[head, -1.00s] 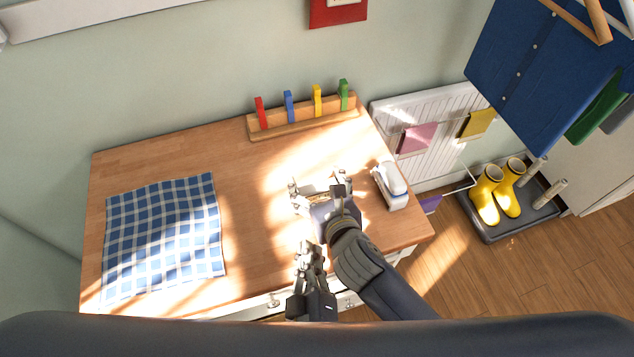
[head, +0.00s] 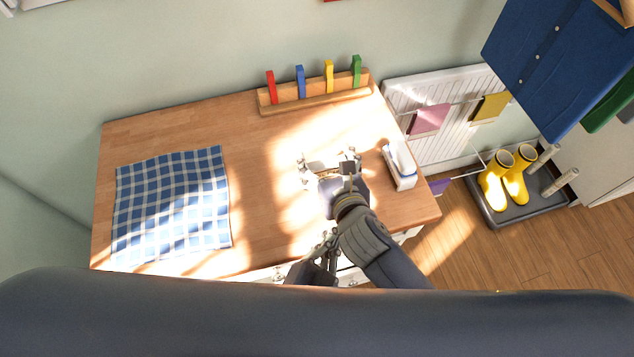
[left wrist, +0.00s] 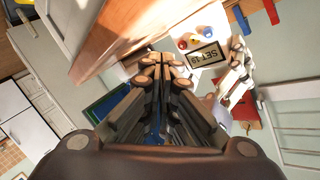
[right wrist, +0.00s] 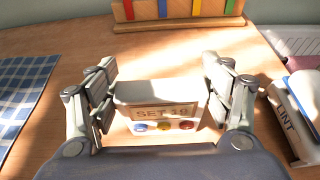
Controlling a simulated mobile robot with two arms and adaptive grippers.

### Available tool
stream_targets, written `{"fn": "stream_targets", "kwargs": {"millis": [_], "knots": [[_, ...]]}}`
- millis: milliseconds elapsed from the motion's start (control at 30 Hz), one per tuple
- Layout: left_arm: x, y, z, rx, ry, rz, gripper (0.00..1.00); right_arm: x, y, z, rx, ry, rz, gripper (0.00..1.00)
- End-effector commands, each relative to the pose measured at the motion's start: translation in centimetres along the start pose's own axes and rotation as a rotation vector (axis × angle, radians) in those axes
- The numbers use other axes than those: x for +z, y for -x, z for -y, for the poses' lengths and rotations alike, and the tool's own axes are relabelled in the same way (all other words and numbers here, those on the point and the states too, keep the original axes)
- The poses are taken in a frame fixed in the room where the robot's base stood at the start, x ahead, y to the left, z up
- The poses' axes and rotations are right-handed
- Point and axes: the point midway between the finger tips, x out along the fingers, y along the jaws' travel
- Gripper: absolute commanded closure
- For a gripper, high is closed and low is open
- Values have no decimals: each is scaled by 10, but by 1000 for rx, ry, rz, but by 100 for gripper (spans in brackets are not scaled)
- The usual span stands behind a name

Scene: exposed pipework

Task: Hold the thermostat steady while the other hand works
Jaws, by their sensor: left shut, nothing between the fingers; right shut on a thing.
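The thermostat is a pale box with a "SET 19" display and red, yellow and blue buttons. It shows in the right wrist view (right wrist: 160,98) between the fingers, and its face shows in the left wrist view (left wrist: 205,50). My right gripper (right wrist: 160,82) is shut on it, one finger on each side, above the wooden worktop (head: 265,190). In the head view my right gripper (head: 328,167) and arm hide much of it. My left gripper (left wrist: 160,60) is shut and empty, close to the thermostat's button side. In the head view my left gripper (head: 330,240) is at the worktop's front edge.
A blue checked cloth (head: 172,205) lies on the left of the worktop. A rack (head: 315,96) with coloured pegs stands at the back. A white box marked "LINT" (right wrist: 292,115) is close to the right gripper's right side. A radiator (head: 450,105) is beyond.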

Motion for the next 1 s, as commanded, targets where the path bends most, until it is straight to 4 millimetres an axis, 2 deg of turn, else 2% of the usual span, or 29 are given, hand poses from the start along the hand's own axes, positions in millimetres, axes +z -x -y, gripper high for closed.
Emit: {"fn": "stream_targets", "kwargs": {"millis": [200, 333, 800, 1000], "knots": [[0, 3, -7, 59, -305, -49, 100, -4, 0, 0, 0, 0, -8, 56], [-1, 4, -9, 74, -400, -68, 100, -4, 0, 0, 0, 0, -8, 56], [-1, 3, -9, 78, -437, -75, 100, -4, 0, 0, 0, 0, -9, 56], [2, -9, 0, 76, -438, -75, 100, -4, 0, 0, 0, 0, -9, 56]]}}
